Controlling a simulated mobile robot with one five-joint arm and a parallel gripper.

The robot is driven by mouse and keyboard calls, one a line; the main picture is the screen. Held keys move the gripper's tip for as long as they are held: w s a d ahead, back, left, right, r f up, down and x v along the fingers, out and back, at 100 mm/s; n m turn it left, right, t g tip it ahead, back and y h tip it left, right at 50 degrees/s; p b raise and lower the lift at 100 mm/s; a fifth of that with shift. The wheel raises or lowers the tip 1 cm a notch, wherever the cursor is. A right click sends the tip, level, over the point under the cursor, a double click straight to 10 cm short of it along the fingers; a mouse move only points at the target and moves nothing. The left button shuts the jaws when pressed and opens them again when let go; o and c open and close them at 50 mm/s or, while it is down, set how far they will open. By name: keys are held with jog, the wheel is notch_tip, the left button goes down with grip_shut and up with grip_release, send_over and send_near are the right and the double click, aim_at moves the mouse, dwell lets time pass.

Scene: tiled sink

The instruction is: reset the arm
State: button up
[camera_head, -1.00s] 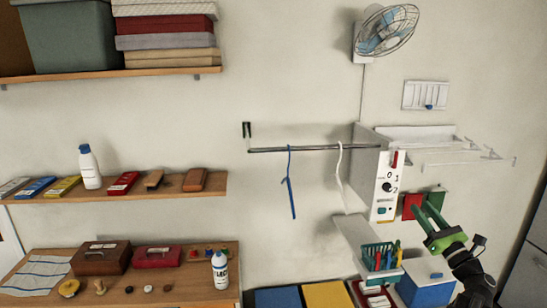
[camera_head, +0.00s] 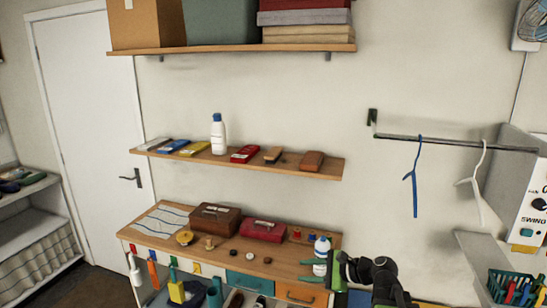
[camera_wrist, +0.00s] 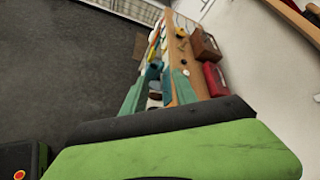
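My gripper (camera_head: 303,271), green with a black wrist, is at the lower right of the head view, in front of the wooden workbench's right end. Its two teal-green fingers point left and stand apart. In the wrist view my gripper (camera_wrist: 162,78) also shows its fingers apart, with nothing held between them. A white bottle (camera_head: 321,246) on the bench stands behind the gripper in the head view, its lower part partly covered.
The workbench (camera_head: 283,262) carries a brown box (camera_head: 214,219) and a red box (camera_head: 263,230). Wall shelves (camera_head: 310,172) hang above. A rail with a blue hanger (camera_head: 414,175) and a white hanger (camera_head: 478,180) is at right. A door (camera_head: 90,130) and open floor (camera_wrist: 60,60) also show.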

jog(key=s+a+f+n+g+h+b, duration=0.1)
jog(key=s+a+f+n+g+h, duration=0.25)
jog(key=f+n, duration=0.2)
jog(key=s+a+f+n+g+h, duration=0.2)
jog(key=s+a+f+n, duration=0.15)
jog(key=f, duration=0.35)
jog(key=s+d+f+n+h, duration=0.1)
jog(key=s+d+n+h, duration=0.1)
jog(key=d, duration=0.4)
jog(key=s+d+f+n+g+h, duration=0.1)
jog(key=s+d+f+n+h, duration=0.1)
jog(key=d+n, duration=0.3)
jog(key=shift+s+d+h, duration=0.35)
jog(key=shift+d+h, duration=0.35)
jog(key=shift+h, duration=0.05)
